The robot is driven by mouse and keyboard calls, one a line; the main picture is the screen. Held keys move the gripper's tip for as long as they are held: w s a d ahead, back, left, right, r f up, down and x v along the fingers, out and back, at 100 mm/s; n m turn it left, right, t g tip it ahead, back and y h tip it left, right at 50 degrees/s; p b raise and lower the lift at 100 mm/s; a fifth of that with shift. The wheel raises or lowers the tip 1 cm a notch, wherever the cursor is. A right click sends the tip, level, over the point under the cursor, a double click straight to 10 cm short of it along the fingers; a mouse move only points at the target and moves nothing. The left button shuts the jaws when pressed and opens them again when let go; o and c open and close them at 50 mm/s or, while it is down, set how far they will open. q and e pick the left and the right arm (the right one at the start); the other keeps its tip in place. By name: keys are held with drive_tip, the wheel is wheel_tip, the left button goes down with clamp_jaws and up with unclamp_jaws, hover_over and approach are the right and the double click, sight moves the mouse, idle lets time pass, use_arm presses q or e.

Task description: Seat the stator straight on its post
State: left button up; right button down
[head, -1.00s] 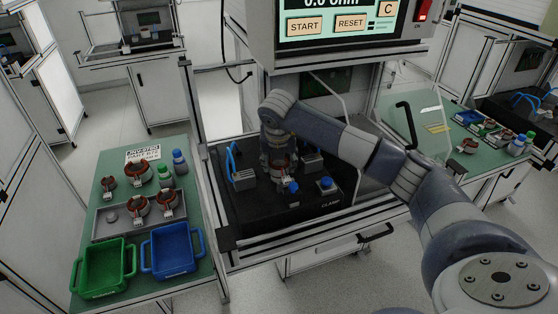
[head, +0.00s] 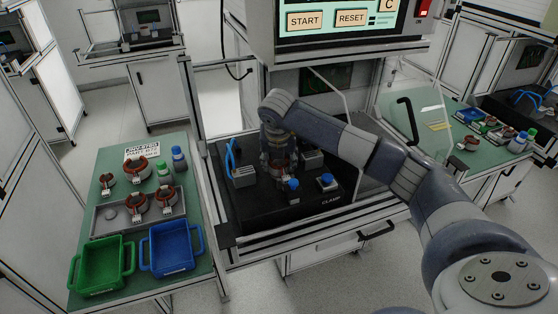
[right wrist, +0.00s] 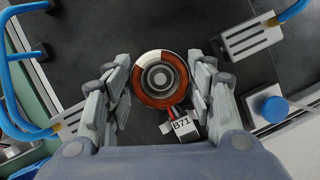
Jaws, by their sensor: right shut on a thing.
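The stator (right wrist: 178,95) is a copper-red ring with a white section and a tag marked B71. In the right wrist view it lies between the two fingers of my right gripper (right wrist: 160,84), which is shut on it. A round grey post (right wrist: 160,77) shows in the middle of the ring and looks roughly centred. I cannot tell how far down the stator sits on it. In the head view my right gripper (head: 281,163) points down over the black fixture (head: 255,215), partly hiding the stator. My left gripper is not in view.
Grey blocks with blue hoses (head: 243,177) and blue knobs (head: 326,181) stand close around the gripper. At left, a green table holds a tray of stators (head: 113,229), bottles, a green bin (head: 101,264) and a blue bin (head: 171,248). A tester screen (head: 335,18) hangs above.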

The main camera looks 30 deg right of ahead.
drive_tip(key=c, duration=0.6)
unclamp_jaws()
drive_tip(key=shift+r, duration=0.1)
drive_tip(key=v, duration=1.2)
